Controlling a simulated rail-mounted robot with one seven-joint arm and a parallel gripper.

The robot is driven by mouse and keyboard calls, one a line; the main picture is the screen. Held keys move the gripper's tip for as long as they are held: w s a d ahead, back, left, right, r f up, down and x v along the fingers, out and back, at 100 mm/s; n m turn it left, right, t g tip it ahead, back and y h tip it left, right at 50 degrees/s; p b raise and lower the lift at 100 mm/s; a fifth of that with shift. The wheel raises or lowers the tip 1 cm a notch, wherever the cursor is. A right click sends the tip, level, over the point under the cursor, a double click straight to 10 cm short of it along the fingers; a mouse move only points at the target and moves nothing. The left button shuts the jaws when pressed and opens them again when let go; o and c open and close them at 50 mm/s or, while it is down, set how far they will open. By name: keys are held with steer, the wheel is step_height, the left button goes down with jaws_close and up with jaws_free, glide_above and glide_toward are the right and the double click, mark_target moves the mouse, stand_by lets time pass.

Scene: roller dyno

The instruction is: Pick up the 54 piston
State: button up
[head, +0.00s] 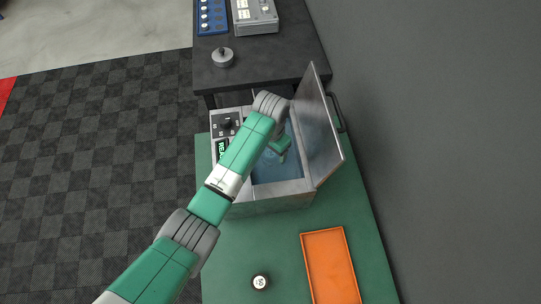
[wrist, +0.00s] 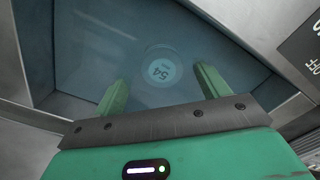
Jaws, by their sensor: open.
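The 54 piston (wrist: 162,70) shows in the wrist view as a pale round top marked "54". It lies in the bluish liquid of an open metal tank (head: 271,204) and looks dim through the liquid. My gripper (wrist: 160,84) is open, its two green fingers on either side of the piston top in the wrist view. How far the fingertips are above the piston I cannot tell. In the head view, my gripper (head: 284,151) is inside the tank opening, and my arm hides part of the tank.
The tank's lid (head: 318,127) stands open on the right. A knob panel (head: 227,124) is on its left side. A dark piston (head: 260,282) with a white marked top and an orange tray (head: 331,268) are on the green table (head: 228,254). A dark bench (head: 275,66) stands behind.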

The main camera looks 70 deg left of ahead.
mark_target(270, 153)
step_height(270, 153, down, 4)
steer(key=shift+s+a+r, duration=0.1)
steer(key=c, duration=1.1)
step_height(270, 153, up, 10)
steer(key=shift+p, duration=0.3)
